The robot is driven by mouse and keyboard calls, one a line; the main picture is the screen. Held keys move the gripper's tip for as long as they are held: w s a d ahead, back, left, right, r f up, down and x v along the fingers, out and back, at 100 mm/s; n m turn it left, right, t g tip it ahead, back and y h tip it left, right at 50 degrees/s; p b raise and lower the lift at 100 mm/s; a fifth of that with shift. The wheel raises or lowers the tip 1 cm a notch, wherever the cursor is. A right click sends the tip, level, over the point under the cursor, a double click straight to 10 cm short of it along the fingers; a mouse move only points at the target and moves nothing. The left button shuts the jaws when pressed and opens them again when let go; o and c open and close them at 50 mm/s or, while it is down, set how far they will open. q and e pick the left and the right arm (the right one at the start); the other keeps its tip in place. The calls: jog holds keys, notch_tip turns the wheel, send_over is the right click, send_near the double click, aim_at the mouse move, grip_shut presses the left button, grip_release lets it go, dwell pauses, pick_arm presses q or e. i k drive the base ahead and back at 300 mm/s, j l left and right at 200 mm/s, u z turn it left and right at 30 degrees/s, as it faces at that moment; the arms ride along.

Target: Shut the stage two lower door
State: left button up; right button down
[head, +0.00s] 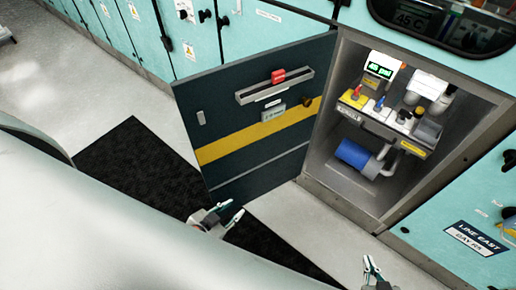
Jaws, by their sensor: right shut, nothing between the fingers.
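The lower door (235,115) stands wide open in the head view. Its dark inner face shows a yellow stripe and a holder with a red item. It joins the left side of the cabinet opening (342,185), and its free edge is at the left. My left gripper (237,207) is open and empty, in front of the door's bottom edge near the free lower corner; I cannot tell whether it touches. My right gripper (371,257) is shut and empty at the bottom, in front of the cabinet base. No stage two label is readable.
Inside the compartment are a blue cylinder (354,154), a valve panel (378,114) and a lit green display (380,70). A teal panel (470,200) labelled "LINE EAST" is at the right. A black mat (130,165) lies on the pale floor. More teal cabinets line the back.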

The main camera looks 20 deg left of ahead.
aim_at(243, 154)
jog(key=j+z, duration=0.15)
jog(key=j, duration=0.35)
jog(key=k+j+z, duration=0.2)
jog(key=j, duration=0.25)
jog(key=j+z, duration=0.3)
jog(key=j, duration=0.65)
jog(key=i+j+z, duration=0.1)
jog(key=j+z, duration=0.25)
jog(key=j, duration=0.3)
jog(key=j+z, duration=0.35)
jog(key=j, duration=0.35)
jog(key=j+z, duration=0.35)
jog(key=j, duration=0.35)
jog(key=k+j+z, duration=0.15)
jog(key=j+z, duration=0.2)
jog(key=j, duration=0.3)
